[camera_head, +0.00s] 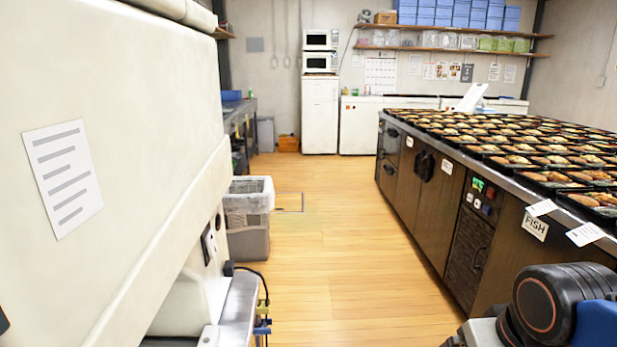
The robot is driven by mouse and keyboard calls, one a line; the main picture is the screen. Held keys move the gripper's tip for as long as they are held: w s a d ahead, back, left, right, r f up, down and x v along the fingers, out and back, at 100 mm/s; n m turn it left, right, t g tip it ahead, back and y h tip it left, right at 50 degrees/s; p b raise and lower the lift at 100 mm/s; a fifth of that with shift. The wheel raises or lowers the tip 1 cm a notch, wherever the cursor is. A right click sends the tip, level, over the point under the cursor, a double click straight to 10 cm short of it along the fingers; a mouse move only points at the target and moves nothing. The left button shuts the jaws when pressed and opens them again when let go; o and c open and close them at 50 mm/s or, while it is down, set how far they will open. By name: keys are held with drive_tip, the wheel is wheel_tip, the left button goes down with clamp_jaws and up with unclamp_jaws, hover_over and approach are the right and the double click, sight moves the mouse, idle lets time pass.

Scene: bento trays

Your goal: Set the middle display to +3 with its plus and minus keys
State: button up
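A small control panel (481,195) is set into the dark front of the long counter on the right. It has a lit green readout (478,185) and a few small knobs or keys below it. The readout's digits are too small to read, and I cannot tell whether it is the middle display. No clear row of displays with plus and minus keys shows. A black and blue part of my arm shows at the bottom right. My gripper is not in view.
Bento trays (520,140) cover the counter top (455,152) on the right. A large cream machine (120,110) fills the left side. A lined bin (248,228) stands beyond it. The wooden floor (335,240) between them is clear toward the white fridge (320,115).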

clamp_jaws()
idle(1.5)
